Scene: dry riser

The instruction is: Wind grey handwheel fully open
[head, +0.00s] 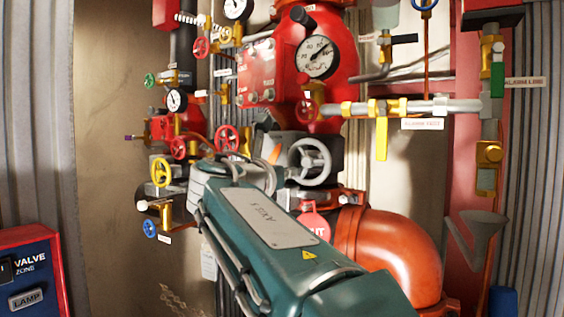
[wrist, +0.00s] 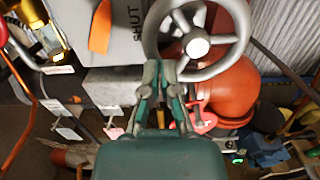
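The grey handwheel (head: 309,162) is a spoked wheel on the front of the red valve stack, just right of my arm in the head view. In the wrist view the grey handwheel (wrist: 198,46) fills the upper middle, its pale hub facing me. My gripper (wrist: 160,72) is at the lower left of its rim. The fingers are close together, with the rim between their tips, and look shut on it. The contact itself is partly hidden. An orange pointer (wrist: 101,27) stands beside a grey plate marked SHUT (wrist: 136,22). My arm hides the gripper in the head view.
A large orange-red pipe elbow (head: 392,243) bulges out below right of the wheel. Small red and yellow (head: 161,171) handwheels crowd the left. A pressure gauge (head: 317,57) is above. A red tag (head: 314,224) hangs below the wheel. A grey funnel (head: 475,235) stands right.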

